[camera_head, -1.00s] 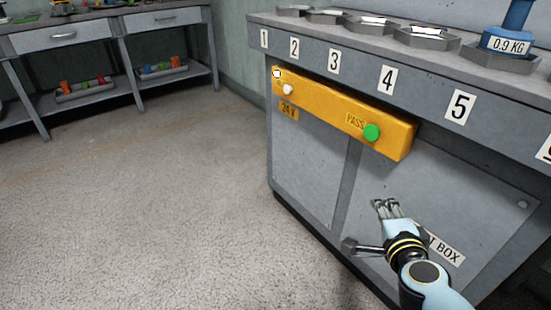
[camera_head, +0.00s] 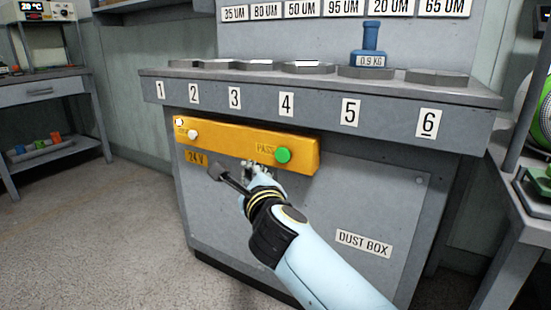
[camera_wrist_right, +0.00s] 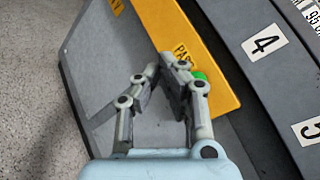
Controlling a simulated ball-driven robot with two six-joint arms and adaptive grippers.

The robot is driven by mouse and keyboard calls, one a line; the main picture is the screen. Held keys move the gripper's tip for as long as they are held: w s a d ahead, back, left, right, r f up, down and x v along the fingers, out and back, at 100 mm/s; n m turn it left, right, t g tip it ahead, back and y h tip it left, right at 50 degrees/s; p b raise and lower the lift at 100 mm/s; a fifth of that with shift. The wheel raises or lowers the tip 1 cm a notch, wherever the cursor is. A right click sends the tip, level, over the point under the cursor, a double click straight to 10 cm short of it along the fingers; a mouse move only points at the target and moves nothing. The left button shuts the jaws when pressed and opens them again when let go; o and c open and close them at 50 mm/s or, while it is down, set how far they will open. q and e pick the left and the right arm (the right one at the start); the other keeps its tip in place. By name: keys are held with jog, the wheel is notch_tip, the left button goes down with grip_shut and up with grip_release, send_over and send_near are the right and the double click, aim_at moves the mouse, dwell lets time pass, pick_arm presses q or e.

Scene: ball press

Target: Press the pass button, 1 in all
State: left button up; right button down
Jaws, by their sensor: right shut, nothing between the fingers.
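The green pass button (camera_head: 283,155) sits at the right end of a yellow control bar (camera_head: 235,139) on the front of the grey bench. A "PASS" label (camera_head: 264,148) is just left of it. My right gripper (camera_head: 252,166) is shut and empty, just below and left of the button in the head view. In the right wrist view my right gripper (camera_wrist_right: 162,72) has its fingertips close together near the label, and the button (camera_wrist_right: 200,75) shows partly behind one finger. I cannot tell whether the fingers touch the bar. My left gripper is not in view.
The bench top (camera_head: 180,73) overhangs the bar and carries several dark plates and a blue 0.9 kg weight (camera_head: 370,45). A white knob (camera_head: 193,134) is on the bar's left part. A side table (camera_head: 520,190) stands at the right. The floor at left is clear.

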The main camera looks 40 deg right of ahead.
aim_at(275, 157)
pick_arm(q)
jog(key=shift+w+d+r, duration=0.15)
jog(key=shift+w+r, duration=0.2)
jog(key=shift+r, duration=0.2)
pick_arm(e)
jog(key=shift+w+d, duration=0.55)
jog(key=shift+d, duration=0.8)
jog(key=shift+w+d, duration=0.55)
jog(key=shift+d, duration=0.75)
jog(key=shift+w+d, duration=0.55)
jog(key=shift+d, duration=0.8)
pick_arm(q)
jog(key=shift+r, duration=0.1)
pick_arm(e)
jog(key=shift+d, duration=0.15)
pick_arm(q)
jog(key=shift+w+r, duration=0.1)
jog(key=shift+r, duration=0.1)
pick_arm(e)
jog(key=shift+w+d, duration=0.15)
jog(key=shift+d, duration=0.1)
